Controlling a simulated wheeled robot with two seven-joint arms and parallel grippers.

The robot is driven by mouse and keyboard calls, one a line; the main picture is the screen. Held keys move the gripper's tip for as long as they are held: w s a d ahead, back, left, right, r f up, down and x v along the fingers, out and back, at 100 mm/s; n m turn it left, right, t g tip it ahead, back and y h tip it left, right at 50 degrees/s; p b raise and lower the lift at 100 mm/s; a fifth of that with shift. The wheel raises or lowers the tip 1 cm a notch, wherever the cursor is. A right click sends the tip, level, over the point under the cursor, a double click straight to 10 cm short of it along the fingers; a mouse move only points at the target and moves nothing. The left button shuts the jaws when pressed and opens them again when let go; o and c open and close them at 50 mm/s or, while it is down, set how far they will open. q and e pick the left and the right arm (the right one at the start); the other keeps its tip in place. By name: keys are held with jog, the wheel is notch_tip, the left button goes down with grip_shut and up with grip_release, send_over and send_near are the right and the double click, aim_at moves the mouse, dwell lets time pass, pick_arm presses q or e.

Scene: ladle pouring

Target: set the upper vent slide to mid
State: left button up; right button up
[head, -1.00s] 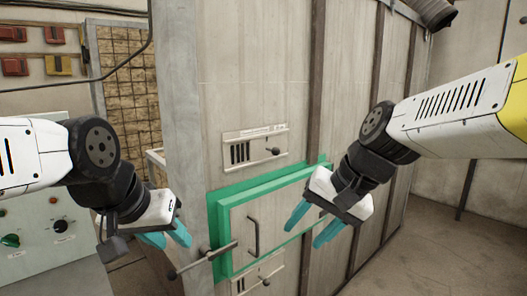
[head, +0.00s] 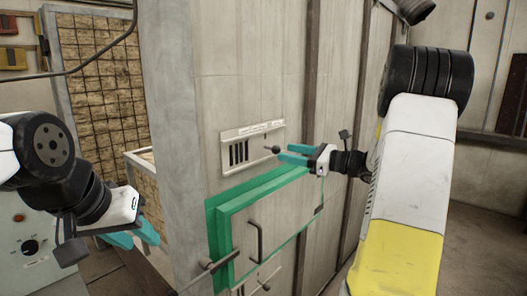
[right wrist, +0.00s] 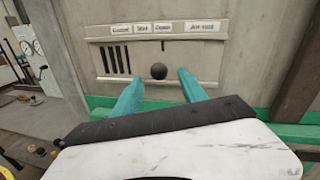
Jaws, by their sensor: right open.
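The upper vent (head: 252,147) is a pale plate on the furnace wall with dark slots at its left and a label strip on top. Its slide knob (head: 272,149) is a dark ball right of the slots. In the right wrist view the knob (right wrist: 158,71) sits right of the slots, between the teal fingertips of my right gripper (right wrist: 156,82). My right gripper (head: 293,153) is open, with its fingers pointing at the knob; I cannot tell whether they touch it. My left gripper (head: 138,236) hangs at the lower left, away from the vent; its jaw gap is unclear.
Below the vent is a green-framed door (head: 262,225) with a dark handle (head: 256,240) and a latch bar (head: 212,266). A lower vent (head: 262,281) shows partly at the bottom edge. A control panel (head: 30,262) stands at the far left.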

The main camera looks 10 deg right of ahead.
aim_at(276, 148)
jog(key=shift+x, duration=2.65)
grip_shut()
